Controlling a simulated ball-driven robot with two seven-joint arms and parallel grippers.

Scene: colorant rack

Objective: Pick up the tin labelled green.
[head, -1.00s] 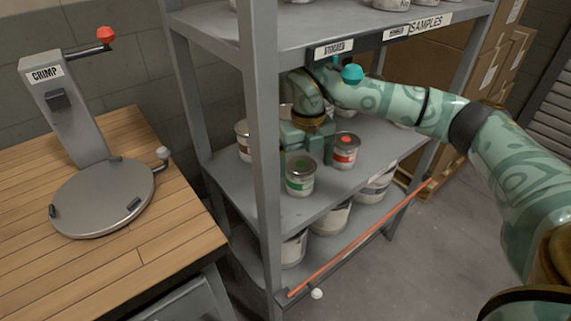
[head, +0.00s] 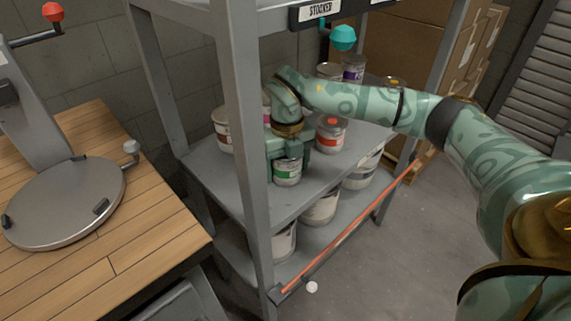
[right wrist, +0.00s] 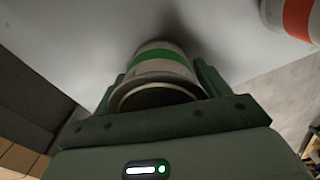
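The tin with the green label (head: 287,174) stands on the middle shelf near its front edge; its green band also shows in the right wrist view (right wrist: 158,57). My right gripper (head: 288,165) is at this tin, with one finger on each side of it. In the right wrist view the tin's end lies between the two fingers (right wrist: 160,85), close to the palm. Whether both fingers press on it cannot be told. My left gripper is not in view.
A tin with a red-orange label (head: 331,134) stands right of the green one; another tin (head: 222,130) is behind the shelf's front post (head: 247,130). More tins (head: 320,207) stand on the shelf below. A wooden bench (head: 150,215) is at the left.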

